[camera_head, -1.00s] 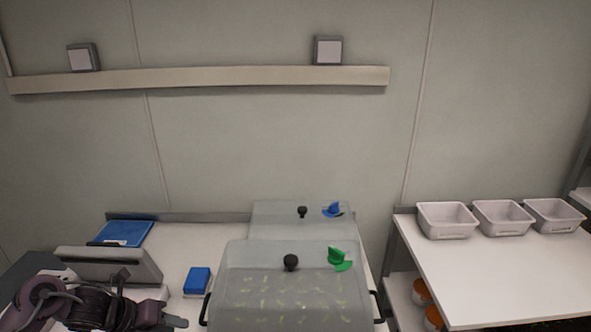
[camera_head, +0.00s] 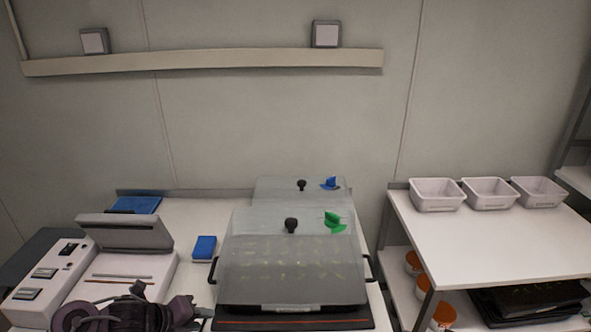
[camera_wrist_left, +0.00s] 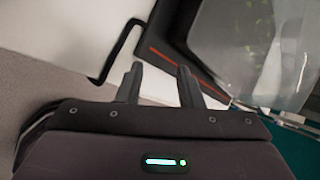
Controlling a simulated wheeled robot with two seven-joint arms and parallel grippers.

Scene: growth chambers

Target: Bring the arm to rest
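My left arm lies low at the bottom left of the head view, in front of a white device. Its gripper (camera_head: 203,312) points right, near the front of the bench. In the left wrist view the two fingers of my left gripper (camera_wrist_left: 158,88) stand apart with nothing between them. A clear-lidded chamber (camera_head: 290,262) with seedlings inside, a black knob and a green vent stands to the right of the gripper. A black handle (camera_wrist_left: 124,45) shows beyond the fingers in the wrist view. My right gripper is not in view.
A white device with a raised grey lid (camera_head: 125,232) stands at the left. A blue block (camera_head: 204,247) lies beside it. A second chamber with a blue vent (camera_head: 330,183) stands behind. Grey bins (camera_head: 436,194) stand on the right table (camera_head: 480,245), whose front is clear.

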